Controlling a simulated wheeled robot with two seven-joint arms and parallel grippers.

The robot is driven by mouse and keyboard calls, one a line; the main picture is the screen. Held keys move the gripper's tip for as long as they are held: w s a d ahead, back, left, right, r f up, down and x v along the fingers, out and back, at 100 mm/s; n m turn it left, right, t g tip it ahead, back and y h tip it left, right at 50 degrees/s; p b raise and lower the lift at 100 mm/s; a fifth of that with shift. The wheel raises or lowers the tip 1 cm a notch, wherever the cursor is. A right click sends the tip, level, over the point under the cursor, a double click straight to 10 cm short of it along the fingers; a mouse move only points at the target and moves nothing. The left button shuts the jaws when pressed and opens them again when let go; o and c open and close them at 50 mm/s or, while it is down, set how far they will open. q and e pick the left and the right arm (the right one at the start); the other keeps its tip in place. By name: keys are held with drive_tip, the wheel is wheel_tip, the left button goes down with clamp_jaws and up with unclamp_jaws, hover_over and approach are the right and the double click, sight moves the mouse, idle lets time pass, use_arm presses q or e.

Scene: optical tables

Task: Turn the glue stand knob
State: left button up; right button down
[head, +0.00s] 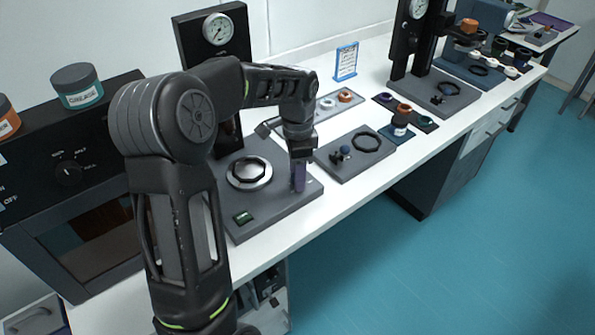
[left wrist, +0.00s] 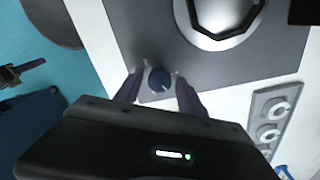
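The glue stand has a grey base (head: 280,208) with a round silver plate and dark ring (head: 249,173), a green display (head: 243,218) and a pressure gauge (head: 218,28) on its column. Its small dark blue knob (left wrist: 159,80) shows in the left wrist view near the base's edge; in the head view it is hidden by my gripper. My left gripper (head: 299,177) points down over the base's right corner. In the left wrist view its two fingers (left wrist: 158,91) are apart, one on each side of the knob, with small gaps visible; contact cannot be told. My right gripper is out of view.
A second grey base with a black ring (head: 366,142) stands to the right. Behind are a tray with rings (head: 345,97) and a blue sign (head: 346,62). A dark oven-like box (head: 96,225) with a teal-labelled jar (head: 78,86) is at left. The white table's front strip is clear.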

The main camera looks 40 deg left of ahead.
use_arm(q)
clamp_jaws()
drive_tip(key=shift+n, duration=0.5)
drive_tip(key=n, duration=0.4)
drive_tip(key=shift+n, duration=0.3)
drive_tip(key=n, duration=0.6)
drive_tip(key=shift+r, duration=0.1)
drive_tip(key=shift+n, duration=0.3)
idle(0.3)
drive_tip(key=shift+o, duration=0.9)
unclamp_jaws()
